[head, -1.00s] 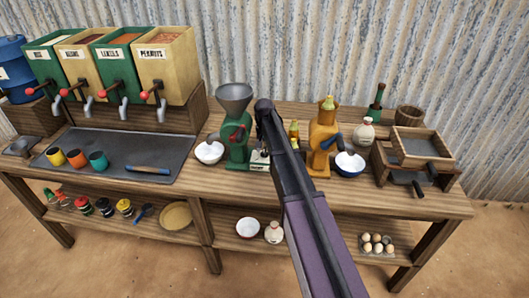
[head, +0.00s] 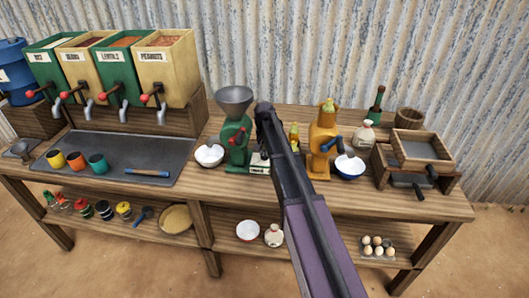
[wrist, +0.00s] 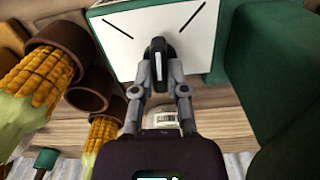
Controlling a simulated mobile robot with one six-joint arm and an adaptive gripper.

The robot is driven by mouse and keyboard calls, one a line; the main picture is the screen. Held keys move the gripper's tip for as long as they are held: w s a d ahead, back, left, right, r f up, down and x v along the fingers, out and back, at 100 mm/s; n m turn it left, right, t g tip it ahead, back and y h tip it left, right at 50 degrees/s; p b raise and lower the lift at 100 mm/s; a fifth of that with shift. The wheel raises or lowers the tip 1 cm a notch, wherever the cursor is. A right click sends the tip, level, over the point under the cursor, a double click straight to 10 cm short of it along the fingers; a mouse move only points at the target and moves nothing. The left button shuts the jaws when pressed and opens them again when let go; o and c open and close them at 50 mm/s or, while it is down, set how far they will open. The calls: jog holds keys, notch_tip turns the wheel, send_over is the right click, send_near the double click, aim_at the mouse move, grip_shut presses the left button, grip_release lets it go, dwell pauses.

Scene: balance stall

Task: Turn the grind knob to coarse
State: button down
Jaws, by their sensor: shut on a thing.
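The grind knob (wrist: 158,62) is black with a white pointer line, set on a white plate (wrist: 120,35) with two slanted black marks. In the wrist view the pointer stands near upright, between the two marks. My gripper (wrist: 157,82) is shut on the knob, one finger at each side. In the head view the green grinder (head: 236,142) with a grey hopper stands on the counter, and the white plate (head: 260,168) partly shows at its foot. My arm hides the knob and gripper there.
Corn cobs (wrist: 42,75) in brown cups stand close left of my gripper in the wrist view. A green housing (wrist: 265,40) is close on the right. An orange mill (head: 321,150) and white bowls (head: 209,155) flank the grinder.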

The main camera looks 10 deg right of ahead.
jog(key=shift+m, duration=1.8)
jog(key=c, duration=0.7)
grip_release()
jog(key=shift+o, duration=0.2)
jog(key=shift+n, duration=0.3)
